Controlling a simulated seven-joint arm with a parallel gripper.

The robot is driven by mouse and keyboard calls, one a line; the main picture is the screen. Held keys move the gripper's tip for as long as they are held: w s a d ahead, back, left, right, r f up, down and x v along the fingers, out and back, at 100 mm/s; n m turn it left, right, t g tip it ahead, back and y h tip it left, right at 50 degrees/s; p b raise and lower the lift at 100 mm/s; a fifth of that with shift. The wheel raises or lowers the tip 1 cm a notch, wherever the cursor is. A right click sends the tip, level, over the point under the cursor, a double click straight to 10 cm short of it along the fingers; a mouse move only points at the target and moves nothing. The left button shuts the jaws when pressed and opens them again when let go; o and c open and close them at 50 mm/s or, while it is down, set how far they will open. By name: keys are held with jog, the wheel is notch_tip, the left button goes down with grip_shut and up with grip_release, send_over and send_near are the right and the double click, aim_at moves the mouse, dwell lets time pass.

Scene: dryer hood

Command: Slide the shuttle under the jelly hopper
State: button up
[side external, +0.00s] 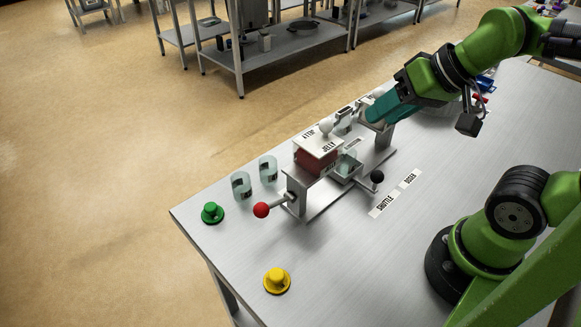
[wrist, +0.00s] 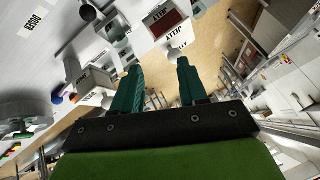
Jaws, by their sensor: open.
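The jelly hopper (side external: 318,158) has a white lid marked JELLY and red contents, and stands on a grey frame at the table's middle. It also shows near the top of the wrist view (wrist: 167,20). The shuttle (side external: 344,174) appears to be the small tray with a clear cup, beside the hopper on its right. A rod with a black ball (side external: 377,176) sticks out toward the table's front; the ball also shows in the wrist view (wrist: 88,12). My gripper (side external: 372,112) has teal fingers, open and empty (wrist: 157,78), above the frame's far right end, apart from the black ball.
A red ball lever (side external: 262,210) sticks out at the frame's left end. Clear cups (side external: 241,186) stand left of it. A green button (side external: 212,213) and a yellow button (side external: 277,281) are on the table. SHUTTLE and DOSER labels (side external: 385,204) lie in front; table around them is clear.

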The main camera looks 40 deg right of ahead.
aim_at(358, 170)
jog(key=shift+o, duration=1.3)
jog(key=shift+f, duration=0.1)
jog(key=shift+o, duration=0.2)
notch_tip(358, 170, down, 7)
jog(key=a+n+g+h, duration=0.1)
jog(key=a+n+g, duration=0.1)
jog(key=n+g, duration=0.2)
jog(key=shift+s+a+r+n+g+h, duration=0.2)
jog(key=shift+s+n+g+h, duration=0.15)
jog(key=shift+g, duration=0.55)
jog(key=a+f+n+h, duration=0.1)
jog(key=f+n+h, duration=0.3)
jog(key=n+h, duration=0.1)
jog(key=a+f+n+h, duration=0.2)
jog(key=f+n+h, duration=0.3)
jog(key=h, duration=0.1)
jog(key=a+f+n+h, duration=0.2)
jog(key=f+n+h, duration=0.2)
jog(key=n+h, duration=0.2)
jog(key=shift+f, duration=0.2)
jog(key=shift+a+f+n+t+h, duration=0.45)
jog(key=shift+n+t, duration=0.2)
jog(key=shift+t, duration=0.35)
jog(key=w+d, duration=0.1)
jog(key=d, duration=0.4)
jog(key=w+d, duration=0.1)
jog(key=d, duration=0.5)
jog(key=w+d, duration=0.1)
jog(key=d, duration=0.4)
jog(key=shift+d, duration=0.3)
